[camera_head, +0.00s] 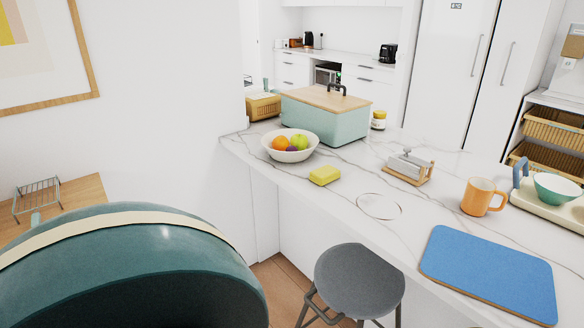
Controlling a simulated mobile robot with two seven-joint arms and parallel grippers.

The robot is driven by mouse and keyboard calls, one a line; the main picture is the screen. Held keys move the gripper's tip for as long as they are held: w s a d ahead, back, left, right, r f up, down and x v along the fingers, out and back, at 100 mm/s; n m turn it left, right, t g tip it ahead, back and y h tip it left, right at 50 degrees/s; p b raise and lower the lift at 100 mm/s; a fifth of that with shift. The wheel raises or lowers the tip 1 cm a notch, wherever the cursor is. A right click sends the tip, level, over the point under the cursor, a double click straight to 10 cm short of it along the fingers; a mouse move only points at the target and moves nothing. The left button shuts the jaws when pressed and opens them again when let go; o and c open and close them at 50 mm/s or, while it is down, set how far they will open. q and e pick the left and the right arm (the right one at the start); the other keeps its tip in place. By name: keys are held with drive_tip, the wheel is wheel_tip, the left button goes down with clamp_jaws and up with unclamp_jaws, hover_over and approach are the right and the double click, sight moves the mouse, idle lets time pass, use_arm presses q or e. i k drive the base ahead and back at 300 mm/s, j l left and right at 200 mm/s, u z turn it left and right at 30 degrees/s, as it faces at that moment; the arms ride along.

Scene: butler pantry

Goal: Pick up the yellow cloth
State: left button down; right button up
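The yellow cloth (325,175) looks like a small, thick folded block. It lies flat on the white marble counter (345,190), near the counter's left edge. It is in front of and to the right of the white fruit bowl (290,152), and apart from it. Nothing covers it. Neither my left nor my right gripper is in view.
A grey stool (360,283) stands before the counter. A clear round plate (379,206), metal-and-wood holder (409,167), orange mug (483,196) and blue board (488,271) lie to the right. A teal box (326,117) stands behind. A large teal rounded form (140,270) fills the lower left.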

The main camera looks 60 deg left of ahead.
sight(321, 176)
drive_tip(key=u, duration=1.55)
drive_tip(key=j+z, duration=0.1)
drive_tip(key=z, duration=0.3)
drive_tip(key=i+j+z, duration=0.1)
drive_tip(key=z, duration=0.3)
drive_tip(key=j+z, duration=0.15)
drive_tip(key=z, duration=0.25)
drive_tip(key=j+z, duration=0.3)
drive_tip(key=j, duration=0.2)
drive_tip(key=j+z, duration=0.3)
drive_tip(key=j, duration=0.25)
